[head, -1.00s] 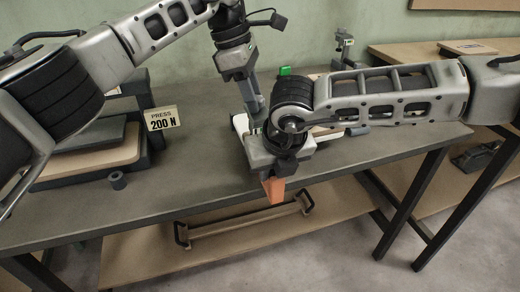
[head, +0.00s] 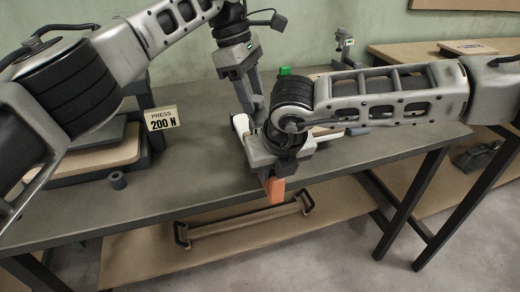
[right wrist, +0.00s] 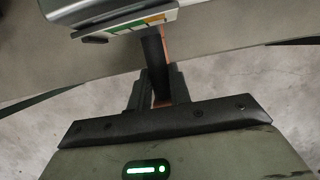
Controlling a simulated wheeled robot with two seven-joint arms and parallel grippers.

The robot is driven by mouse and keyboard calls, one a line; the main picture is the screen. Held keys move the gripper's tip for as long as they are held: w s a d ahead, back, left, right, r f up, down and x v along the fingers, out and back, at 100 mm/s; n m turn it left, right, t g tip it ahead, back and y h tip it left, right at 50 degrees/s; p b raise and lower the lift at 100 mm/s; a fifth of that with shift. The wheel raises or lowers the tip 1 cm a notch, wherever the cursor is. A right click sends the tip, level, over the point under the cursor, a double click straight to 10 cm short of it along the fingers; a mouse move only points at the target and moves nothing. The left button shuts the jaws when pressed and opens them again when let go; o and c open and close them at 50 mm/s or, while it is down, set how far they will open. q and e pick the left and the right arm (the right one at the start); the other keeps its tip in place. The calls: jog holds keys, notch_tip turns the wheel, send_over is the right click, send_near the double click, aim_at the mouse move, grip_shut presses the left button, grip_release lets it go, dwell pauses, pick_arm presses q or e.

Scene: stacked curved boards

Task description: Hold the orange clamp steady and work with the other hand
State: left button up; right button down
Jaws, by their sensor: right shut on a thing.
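The orange clamp (head: 274,190) shows at the front edge of the workbench, mostly hidden under my right gripper (head: 273,171). In the right wrist view, the right gripper (right wrist: 158,95) is shut on the clamp; a dark bar and a strip of orange (right wrist: 166,45) show at its fingers. My left gripper (head: 250,107) points down just behind the right one. Its fingertips are partly hidden, and I cannot tell whether they hold anything. A pale board piece (head: 240,124) shows beside its fingers. The rest of the board stack is hidden behind my right arm.
A press with a "PRESS 200 N" sign (head: 161,118) stands at the left of the workbench (head: 190,195). A green block (head: 285,71) lies behind my arms. A handled bar (head: 245,223) lies on the lower shelf.

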dwell(0.3)
pick_arm(q)
jog(key=shift+r+n, duration=0.3)
jog(key=shift+n, duration=0.1)
notch_tip(320, 180, up, 7)
jog(key=s+a+n+t, duration=0.1)
jog(key=s+n+t, duration=0.2)
jog(key=n, duration=0.9)
jog(key=shift+t+y, duration=0.3)
jog(key=shift+y, duration=0.1)
jog(key=shift+x, duration=4.05)
jog(key=shift+w+a, duration=0.15)
jog(key=shift+w, duration=0.05)
jog(key=c, duration=0.7)
jog(key=shift+m, duration=0.8)
